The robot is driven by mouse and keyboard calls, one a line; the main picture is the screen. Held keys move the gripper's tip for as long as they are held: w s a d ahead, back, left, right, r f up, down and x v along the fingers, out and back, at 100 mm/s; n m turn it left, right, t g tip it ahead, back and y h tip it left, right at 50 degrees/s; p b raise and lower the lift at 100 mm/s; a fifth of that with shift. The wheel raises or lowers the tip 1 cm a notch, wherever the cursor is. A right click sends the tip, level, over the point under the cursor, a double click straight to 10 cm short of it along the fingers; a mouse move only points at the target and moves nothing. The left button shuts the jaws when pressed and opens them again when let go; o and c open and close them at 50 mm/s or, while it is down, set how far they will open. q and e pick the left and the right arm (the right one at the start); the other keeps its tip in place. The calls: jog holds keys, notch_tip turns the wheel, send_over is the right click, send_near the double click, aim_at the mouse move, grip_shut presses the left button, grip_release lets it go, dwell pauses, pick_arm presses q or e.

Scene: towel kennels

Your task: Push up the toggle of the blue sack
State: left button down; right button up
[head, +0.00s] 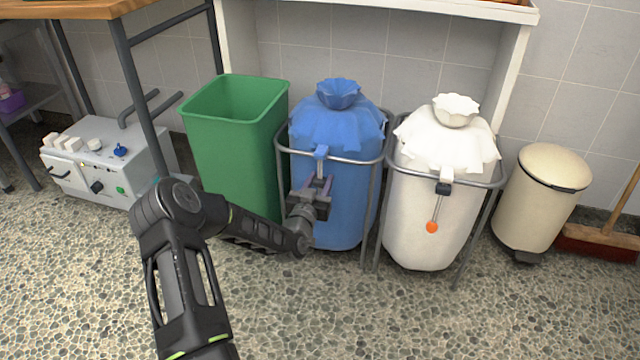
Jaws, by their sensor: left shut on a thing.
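The blue sack (343,205) stands in a grey metal frame, its gathered neck (338,93) closed at the top. A small blue piece (321,152) sits at the front of the frame's rim. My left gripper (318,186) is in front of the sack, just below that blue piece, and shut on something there. The gripper hides most of what it holds, so I cannot make out the toggle's shape. My right gripper is not in view.
A white sack (425,220) in a like frame stands to the right, with an orange ball (432,227) hanging in front. A green bin (235,150) is close on the left. A cream pedal bin (540,200) stands further right. The speckled floor in front is clear.

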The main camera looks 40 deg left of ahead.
aim_at(320, 179)
pick_arm(q)
notch_tip(320, 179, up, 6)
jog(key=p, duration=0.3)
jog(key=shift+r, duration=0.15)
jog(key=c, duration=0.9)
grip_release()
jog(key=shift+s, duration=0.1)
jog(key=shift+p+v, duration=1.15)
jog(key=shift+v, duration=2.7)
jog(key=shift+c, duration=0.2)
